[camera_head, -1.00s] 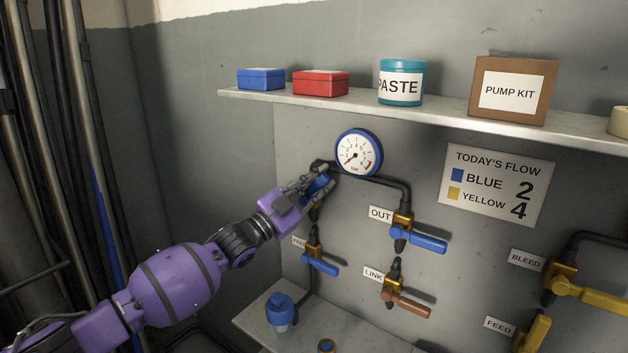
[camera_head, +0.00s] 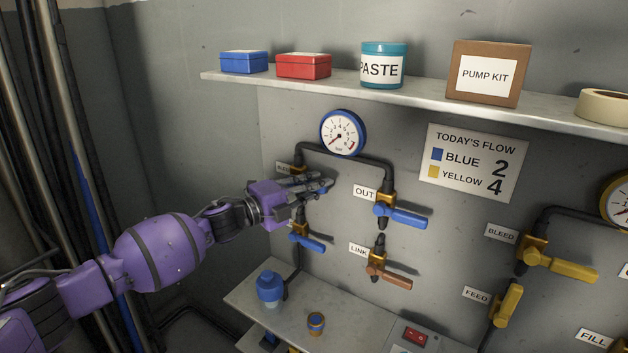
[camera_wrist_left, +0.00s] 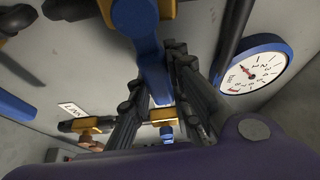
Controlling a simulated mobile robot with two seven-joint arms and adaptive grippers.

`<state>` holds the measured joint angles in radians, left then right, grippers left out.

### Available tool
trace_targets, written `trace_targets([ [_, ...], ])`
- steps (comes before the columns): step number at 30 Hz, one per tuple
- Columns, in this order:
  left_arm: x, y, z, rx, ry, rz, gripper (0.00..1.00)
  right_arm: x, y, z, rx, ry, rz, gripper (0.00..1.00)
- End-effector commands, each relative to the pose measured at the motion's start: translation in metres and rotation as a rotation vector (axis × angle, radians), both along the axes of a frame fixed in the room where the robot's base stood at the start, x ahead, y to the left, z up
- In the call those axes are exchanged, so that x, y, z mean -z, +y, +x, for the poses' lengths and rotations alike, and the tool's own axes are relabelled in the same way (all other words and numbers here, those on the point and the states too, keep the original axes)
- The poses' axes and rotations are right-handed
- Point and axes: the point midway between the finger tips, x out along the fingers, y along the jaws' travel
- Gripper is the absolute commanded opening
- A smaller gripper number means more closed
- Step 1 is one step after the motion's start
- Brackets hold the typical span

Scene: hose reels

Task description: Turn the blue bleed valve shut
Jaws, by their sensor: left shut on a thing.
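The blue bleed valve is on the pipe left of and below the blue-rimmed gauge (camera_head: 343,133), by a partly covered label (camera_head: 283,168). My left gripper (camera_head: 316,186) is at this valve and hides most of its handle in the head view. In the left wrist view the long blue handle (camera_wrist_left: 154,75) runs down between the two dark fingers of my left gripper (camera_wrist_left: 162,98), which are shut on it. The gauge (camera_wrist_left: 252,68) is to the right there, its needle at the low end. My right gripper is not in view.
Close by are the blue OUT valve (camera_head: 400,213), the lower blue-handled valve (camera_head: 307,240) and the brown-handled LINK valve (camera_head: 388,273). A shelf (camera_head: 420,98) with boxes and a paste tin runs above.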

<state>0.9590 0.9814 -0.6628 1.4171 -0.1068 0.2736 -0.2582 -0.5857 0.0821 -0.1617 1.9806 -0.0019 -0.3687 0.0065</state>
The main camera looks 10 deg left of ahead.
Motion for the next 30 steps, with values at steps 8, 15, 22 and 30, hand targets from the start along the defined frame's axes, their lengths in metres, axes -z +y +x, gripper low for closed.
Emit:
trace_targets([
  [8,0.006,-0.0003,-0.0003,0.001,-0.029,0.081,0.0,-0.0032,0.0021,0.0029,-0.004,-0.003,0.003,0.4],
  [15,0.0082,-0.0002,-0.0003,0.0,-0.035,0.096,0.0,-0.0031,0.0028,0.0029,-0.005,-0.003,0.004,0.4],
  [22,0.0087,-0.0002,-0.0003,0.0,-0.035,0.097,0.0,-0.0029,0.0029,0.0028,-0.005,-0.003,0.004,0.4],
  [30,0.0084,-0.0003,-0.0002,0.0,-0.034,0.095,0.38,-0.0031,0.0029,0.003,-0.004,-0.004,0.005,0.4],
])
